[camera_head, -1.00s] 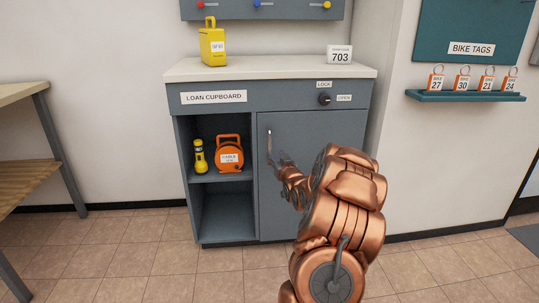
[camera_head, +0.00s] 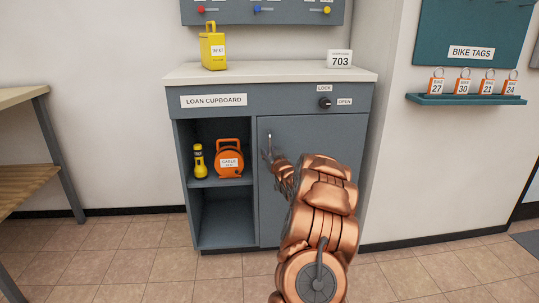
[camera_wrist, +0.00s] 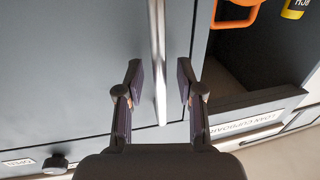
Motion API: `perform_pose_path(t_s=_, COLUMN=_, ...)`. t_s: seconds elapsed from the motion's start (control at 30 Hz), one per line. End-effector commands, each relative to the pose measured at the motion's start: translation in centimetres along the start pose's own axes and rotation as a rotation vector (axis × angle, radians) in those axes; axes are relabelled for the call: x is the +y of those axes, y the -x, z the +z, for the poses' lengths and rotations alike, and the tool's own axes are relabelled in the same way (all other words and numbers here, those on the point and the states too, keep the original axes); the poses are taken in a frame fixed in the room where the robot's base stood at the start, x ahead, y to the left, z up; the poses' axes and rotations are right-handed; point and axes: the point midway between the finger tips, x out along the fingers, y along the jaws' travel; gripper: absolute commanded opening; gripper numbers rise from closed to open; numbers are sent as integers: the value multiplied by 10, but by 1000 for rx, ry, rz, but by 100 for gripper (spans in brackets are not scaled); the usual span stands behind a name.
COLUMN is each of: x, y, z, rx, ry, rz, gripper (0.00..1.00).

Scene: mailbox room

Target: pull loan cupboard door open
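The grey loan cupboard door (camera_head: 310,150) appears closed, on the right of the cupboard front. Its thin upright handle (camera_head: 269,146) is near the door's left edge; in the wrist view it is a pale bar (camera_wrist: 159,50). My gripper (camera_wrist: 159,78) is open, with one finger on each side of the bar and gaps showing. I cannot tell how deep the bar sits between the fingers. In the head view my gripper (camera_head: 279,172) is just below and right of the handle, partly hidden by my arm. The dark lock knob (camera_head: 325,103) is above the door, beside LOCK and OPEN labels.
Left of the door, an open shelf holds a yellow torch (camera_head: 200,161) and an orange cable reel (camera_head: 229,160). A yellow case (camera_head: 213,48) and a 703 sign (camera_head: 340,60) stand on the countertop (camera_head: 270,73). A wooden bench (camera_head: 22,182) is left. Floor before the cupboard is clear.

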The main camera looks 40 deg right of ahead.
Motion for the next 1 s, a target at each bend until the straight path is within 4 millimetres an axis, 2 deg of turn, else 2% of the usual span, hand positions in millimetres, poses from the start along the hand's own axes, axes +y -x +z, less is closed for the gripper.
perform_pose_path(t_s=0.17, x=0, y=0, z=0, rx=0, ry=0, rz=0, gripper=37)
perform_pose_path(t_s=0.53, x=0, y=0, z=0, rx=0, ry=0, rz=0, gripper=0)
perform_pose_path(t_s=1.0, x=-1, y=0, z=0, rx=-1, ry=0, rz=-1, gripper=0)
